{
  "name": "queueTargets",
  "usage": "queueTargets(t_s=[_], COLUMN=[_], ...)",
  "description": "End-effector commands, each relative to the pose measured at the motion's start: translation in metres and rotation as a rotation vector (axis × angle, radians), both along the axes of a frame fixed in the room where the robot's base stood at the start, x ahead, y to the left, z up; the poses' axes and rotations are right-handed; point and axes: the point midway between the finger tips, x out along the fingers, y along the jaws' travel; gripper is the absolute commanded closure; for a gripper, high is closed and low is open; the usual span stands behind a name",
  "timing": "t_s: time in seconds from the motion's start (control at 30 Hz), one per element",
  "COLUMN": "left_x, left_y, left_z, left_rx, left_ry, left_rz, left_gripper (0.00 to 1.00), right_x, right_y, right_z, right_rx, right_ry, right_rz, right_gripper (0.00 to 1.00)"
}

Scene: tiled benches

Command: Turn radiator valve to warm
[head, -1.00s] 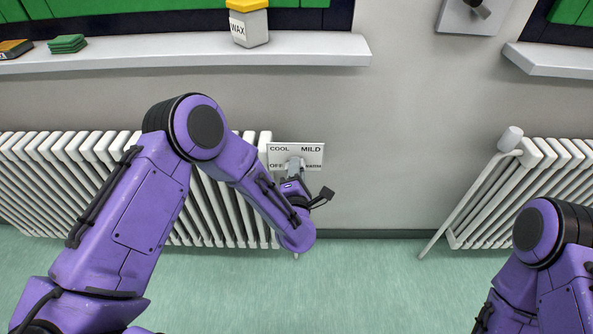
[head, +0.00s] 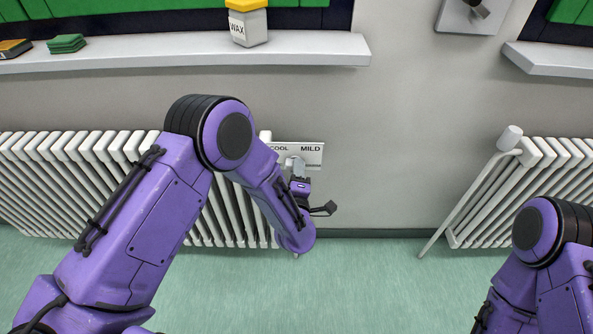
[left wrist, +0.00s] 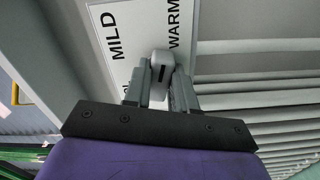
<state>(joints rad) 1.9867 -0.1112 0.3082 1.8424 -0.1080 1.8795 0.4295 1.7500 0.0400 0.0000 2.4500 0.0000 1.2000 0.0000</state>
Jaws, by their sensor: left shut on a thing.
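The radiator valve knob (left wrist: 162,66) is a pale grey block with a dark mark in the left wrist view. It stands in front of a white label plate (head: 312,152). In the head view COOL and MILD can be read on the plate, while its lower words are covered by the knob and gripper. The left wrist view shows MILD and WARM on the plate (left wrist: 118,52), turned sideways. My left gripper (left wrist: 160,88) is shut on the knob, one finger on each side. I cannot tell exactly which word the knob points to. My right gripper is out of the picture.
A white ribbed radiator (head: 60,185) stands left behind my left arm. Another radiator (head: 505,195) with a pipe and pale knob (head: 509,138) is at right. A shelf (head: 180,55) above holds a wax jar (head: 248,27). Wall and floor between the radiators are clear.

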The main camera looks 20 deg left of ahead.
Motion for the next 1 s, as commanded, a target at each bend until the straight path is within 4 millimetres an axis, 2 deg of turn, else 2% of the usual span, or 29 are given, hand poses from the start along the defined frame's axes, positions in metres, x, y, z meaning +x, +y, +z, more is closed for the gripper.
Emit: queueTargets(t_s=[0.5,0.53,0.6,0.87,1.0], left_x=[0.002,0.002,0.002,0.000,-0.013], left_y=[0.001,0.001,0.001,0.000,-0.005], left_z=[0.002,0.002,0.002,0.001,-0.001], left_rx=[0.019,0.019,0.019,0.017,0.017], left_ry=[-0.001,-0.001,-0.001,0.002,0.005], left_rz=[0.001,0.001,0.001,0.000,-0.003], left_gripper=[1.00,0.68,0.49,0.49,0.49], right_x=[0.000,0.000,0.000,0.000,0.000], right_y=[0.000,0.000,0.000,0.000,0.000], right_z=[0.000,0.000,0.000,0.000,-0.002], right_rx=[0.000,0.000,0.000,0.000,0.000], right_ry=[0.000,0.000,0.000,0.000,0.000], right_rz=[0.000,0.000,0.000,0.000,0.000], right_gripper=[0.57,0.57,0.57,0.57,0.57])
